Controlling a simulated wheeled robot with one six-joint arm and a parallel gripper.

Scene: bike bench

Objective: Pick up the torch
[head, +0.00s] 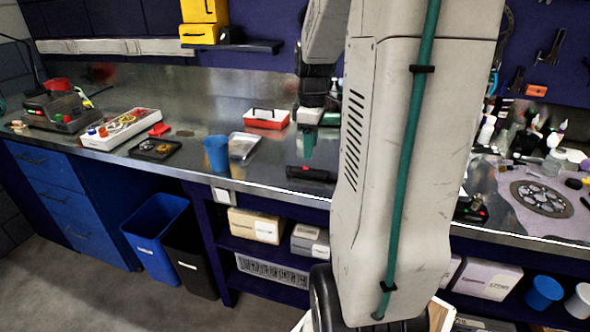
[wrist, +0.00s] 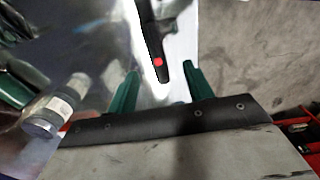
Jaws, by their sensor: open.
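The torch (head: 312,174) is black with a red part near its left end. It lies on the metal workbench (head: 265,172) near the front edge. In the wrist view the torch (wrist: 153,32) runs down from the top edge, with a red button near its lower end. My gripper (head: 308,154) has green fingers and points down above the torch, open and empty. In the wrist view my gripper (wrist: 159,78) has its fingers on either side of the torch's near end. I cannot tell how high above it they are.
A blue cup (head: 216,153), a clear tray (head: 242,147) and a red-rimmed tray (head: 267,119) stand left of the torch. A small labelled jar (wrist: 50,112) shows at the left of the wrist view. The bench's front edge is close to the torch.

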